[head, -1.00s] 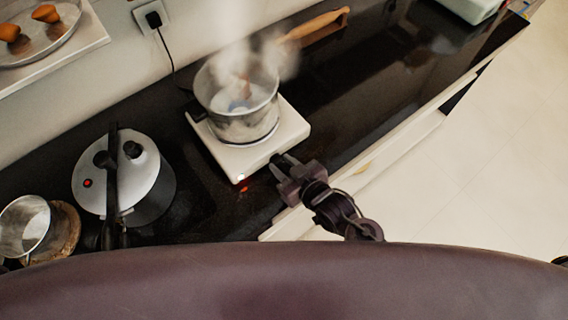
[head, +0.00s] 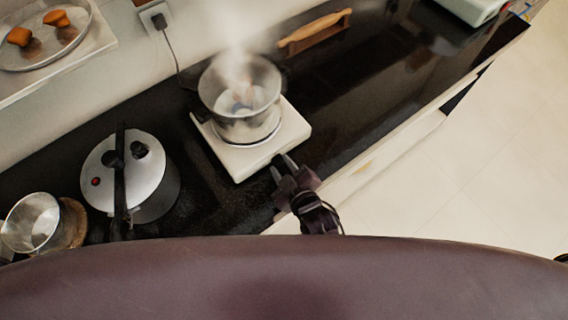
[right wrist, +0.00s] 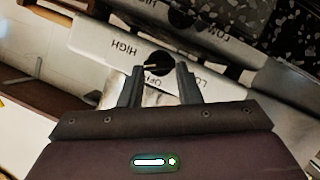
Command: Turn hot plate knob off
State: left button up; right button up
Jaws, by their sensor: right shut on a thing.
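The white hot plate (head: 253,151) stands on the dark counter with a steaming metal pot (head: 243,115) on it. In the right wrist view, its black round knob (right wrist: 158,64) sits on the white front panel (right wrist: 105,45), with HIGH on the left and LOW on the right. My right gripper (head: 283,164) is at the hot plate's front edge; in the right wrist view its fingers (right wrist: 159,77) are shut on the knob, one on each side. In the head view the gripper hides the knob. No red light shows on the hot plate's front. My left gripper is not in view.
A pressure cooker (head: 158,190) and a small metal pot (head: 31,222) stand on the counter at the left. A wooden-handled item (head: 315,30) lies behind the hot plate. A plug (head: 160,21) with a black cord is in the wall.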

jog(key=shift+n, duration=0.4)
jog(key=shift+s+a+t+h, duration=0.1)
jog(key=shift+t+h, duration=0.2)
jog(key=shift+t, duration=0.1)
jog(key=o, duration=1)
jog(key=b+v, duration=0.1)
jog(key=v, duration=0.6)
jog(key=shift+s+d+r, duration=0.1)
jog(key=shift+s+d, duration=0.1)
jog(key=shift+s, duration=0.1)
